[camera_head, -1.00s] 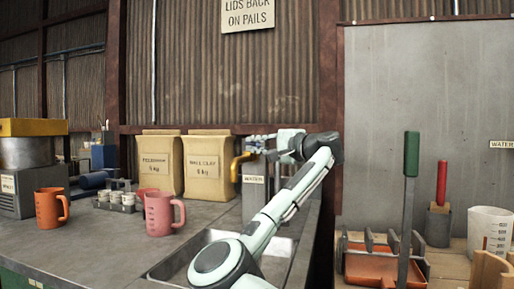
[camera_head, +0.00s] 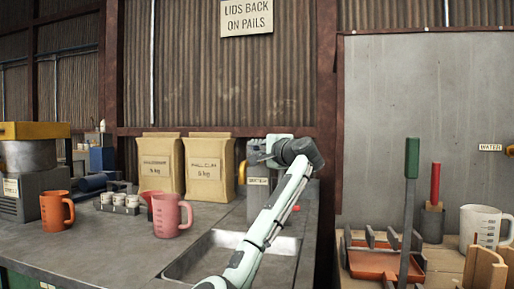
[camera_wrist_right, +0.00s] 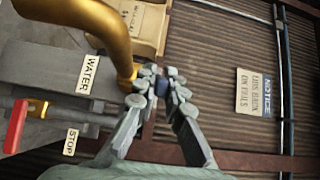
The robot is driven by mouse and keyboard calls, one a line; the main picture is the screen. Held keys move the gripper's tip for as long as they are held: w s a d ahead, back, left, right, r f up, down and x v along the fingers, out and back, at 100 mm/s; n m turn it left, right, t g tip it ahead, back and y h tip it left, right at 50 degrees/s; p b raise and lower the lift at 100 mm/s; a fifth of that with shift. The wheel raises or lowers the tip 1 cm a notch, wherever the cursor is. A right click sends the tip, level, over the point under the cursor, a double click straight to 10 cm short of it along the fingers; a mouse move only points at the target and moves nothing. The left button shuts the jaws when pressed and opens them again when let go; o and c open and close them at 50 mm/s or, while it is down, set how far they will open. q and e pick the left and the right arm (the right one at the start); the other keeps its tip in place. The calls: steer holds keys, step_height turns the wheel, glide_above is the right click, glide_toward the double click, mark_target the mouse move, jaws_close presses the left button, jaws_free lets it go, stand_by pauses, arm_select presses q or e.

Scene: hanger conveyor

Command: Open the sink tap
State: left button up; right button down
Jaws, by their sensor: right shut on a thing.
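The brass tap (camera_wrist_right: 120,35) curves down beside a grey block labelled WATER (camera_wrist_right: 60,75) in the right wrist view. In the head view, a bit of its yellow spout (camera_head: 242,172) shows behind the sink (camera_head: 225,262). My right gripper (camera_wrist_right: 162,82) is right beside the brass pipe, its fingers shut on a small dark blue piece (camera_wrist_right: 162,87), seemingly the tap's handle. In the head view, my right gripper (camera_head: 258,152) is at the tap's top, its fingers small and partly hidden. No water shows. My left gripper is not in view.
A red lever (camera_wrist_right: 15,125) by a STOP label is left in the wrist view. Pink mug (camera_head: 170,215), orange mug (camera_head: 56,210) and two paper bags (camera_head: 208,163) stand on the bench. A rack with a green-handled tool (camera_head: 411,160) is at right.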

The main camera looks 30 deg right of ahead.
stand_by(0.5)
steer(key=c, duration=1.6)
jaws_free()
steer(key=s+a, duration=0.1)
steer(key=s, duration=1.1)
steer(key=shift+f, duration=0.1)
